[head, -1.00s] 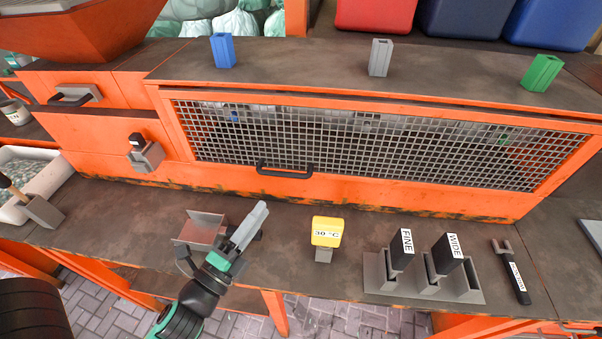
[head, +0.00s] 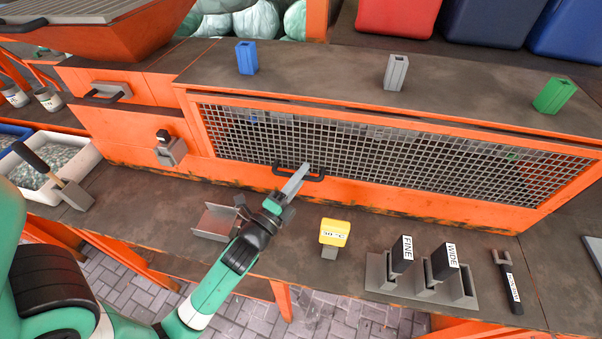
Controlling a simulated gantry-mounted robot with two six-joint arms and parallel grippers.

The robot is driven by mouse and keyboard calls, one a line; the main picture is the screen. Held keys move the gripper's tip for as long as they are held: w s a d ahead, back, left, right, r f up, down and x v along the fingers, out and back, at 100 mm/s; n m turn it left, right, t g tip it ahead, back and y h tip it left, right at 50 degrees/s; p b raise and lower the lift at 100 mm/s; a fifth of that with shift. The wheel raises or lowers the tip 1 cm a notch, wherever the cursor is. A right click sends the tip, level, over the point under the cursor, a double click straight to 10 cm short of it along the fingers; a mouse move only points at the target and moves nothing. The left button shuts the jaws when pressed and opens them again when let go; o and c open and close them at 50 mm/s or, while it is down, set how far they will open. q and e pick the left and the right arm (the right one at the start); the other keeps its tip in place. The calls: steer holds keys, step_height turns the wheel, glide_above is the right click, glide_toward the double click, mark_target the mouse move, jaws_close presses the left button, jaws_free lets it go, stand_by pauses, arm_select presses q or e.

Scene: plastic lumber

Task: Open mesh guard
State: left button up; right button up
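The mesh guard (head: 390,147) is a long orange-framed panel with grey wire mesh on the front of the orange machine. It is closed. Its black handle (head: 313,176) sits low on the frame, left of the middle. My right gripper is not in view.
A yellow display block (head: 334,232) stands on the bench right of my arm. Holders marked FINE (head: 402,254) and WIDE (head: 446,262) and a fork-ended tool (head: 507,281) are further right. A grey bracket (head: 214,222) is left. Blue, grey and green blocks stand on top.

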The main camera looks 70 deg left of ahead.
arm_select(q)
jaws_close()
stand_by(1.4)
